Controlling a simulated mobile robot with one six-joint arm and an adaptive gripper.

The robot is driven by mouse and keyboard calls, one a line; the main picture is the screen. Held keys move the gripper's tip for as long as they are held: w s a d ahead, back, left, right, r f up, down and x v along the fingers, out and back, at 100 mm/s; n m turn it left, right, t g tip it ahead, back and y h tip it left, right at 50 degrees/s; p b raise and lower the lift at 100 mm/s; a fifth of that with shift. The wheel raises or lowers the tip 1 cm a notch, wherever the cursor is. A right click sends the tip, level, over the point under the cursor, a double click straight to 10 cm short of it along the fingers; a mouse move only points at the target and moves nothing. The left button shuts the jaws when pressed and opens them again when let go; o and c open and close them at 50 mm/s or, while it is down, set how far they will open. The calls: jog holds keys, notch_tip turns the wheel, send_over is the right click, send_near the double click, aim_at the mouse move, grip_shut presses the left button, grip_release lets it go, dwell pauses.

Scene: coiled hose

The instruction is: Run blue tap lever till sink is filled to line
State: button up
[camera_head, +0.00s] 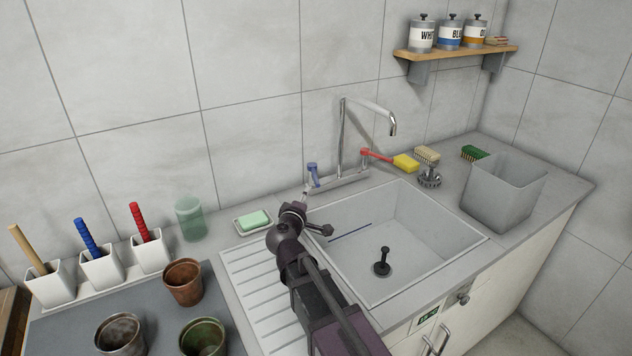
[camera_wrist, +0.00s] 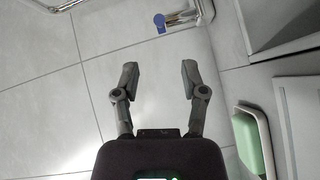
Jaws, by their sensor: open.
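The blue tap lever (camera_head: 313,172) stands upright at the left end of the chrome tap (camera_head: 342,140) behind the sink. It also shows in the wrist view (camera_wrist: 160,21), beyond my fingertips and roughly centred between them. My gripper (camera_head: 304,197) is open and empty, just in front of the lever and apart from it. The sink (camera_head: 405,215) shows no clear water, and no stream shows at the spout (camera_head: 393,127). A dark blue line (camera_head: 350,233) marks its inner wall. A black plug (camera_head: 382,262) stands upright on the sink floor; whether it seals the drain is unclear.
A red lever (camera_head: 366,154) is at the tap's right end, near a yellow brush (camera_head: 405,163). A soap dish with green soap (camera_head: 254,220) sits left of my gripper, near a green tumbler (camera_head: 190,218). A grey bin (camera_head: 503,190) stands right of the sink.

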aim_at(316, 178)
jog(key=b+x, duration=0.1)
jog(key=x, duration=1.1)
grip_shut()
